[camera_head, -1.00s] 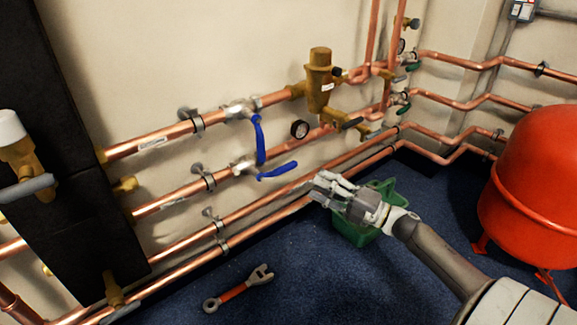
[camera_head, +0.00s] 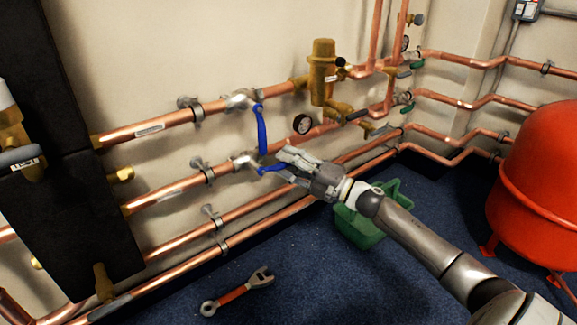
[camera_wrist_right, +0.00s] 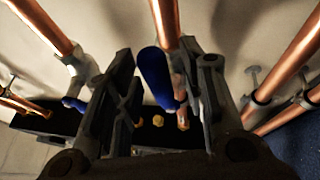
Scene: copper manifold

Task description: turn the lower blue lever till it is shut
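The lower blue lever (camera_head: 268,169) sits on the valve of the second copper pipe and sticks out to the right, its outer end hidden by my right gripper. My right gripper (camera_head: 279,163) has its fingers apart at the lever. In the right wrist view the lower lever (camera_wrist_right: 154,76) lies between the two spread fingers (camera_wrist_right: 160,90), with gaps visible on both sides. The upper blue lever (camera_head: 261,130) hangs down from the valve on the pipe above, just above my gripper. My left gripper is not in view.
A green crate (camera_head: 358,228) stands on the floor below my arm. A red tank (camera_head: 545,190) is at the right. A wrench (camera_head: 238,292) lies on the blue floor.

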